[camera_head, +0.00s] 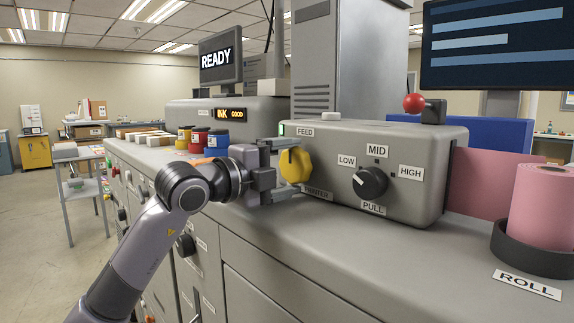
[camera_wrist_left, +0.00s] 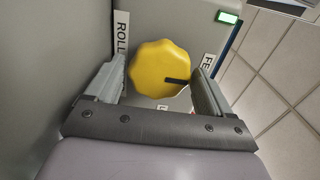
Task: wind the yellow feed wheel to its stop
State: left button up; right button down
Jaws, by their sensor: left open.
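The yellow feed wheel (camera_head: 295,165) has a scalloped rim and sits on the left end of the grey control box, below the FEED label (camera_head: 305,132). It also shows in the left wrist view (camera_wrist_left: 158,66), with a dark mark at its lower right. My left gripper (camera_head: 284,168) is open, with one finger on either side of the wheel. My right gripper is not in view.
The control box (camera_head: 424,200) carries a black selector knob (camera_head: 370,182) marked LOW, MID, HIGH. Ink pots (camera_head: 218,140) stand behind my left wrist. A pink roll (camera_head: 541,205) is at the right.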

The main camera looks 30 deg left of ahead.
pick_arm(q)
jog(key=shift+c, duration=0.3)
jog(key=c, duration=0.7)
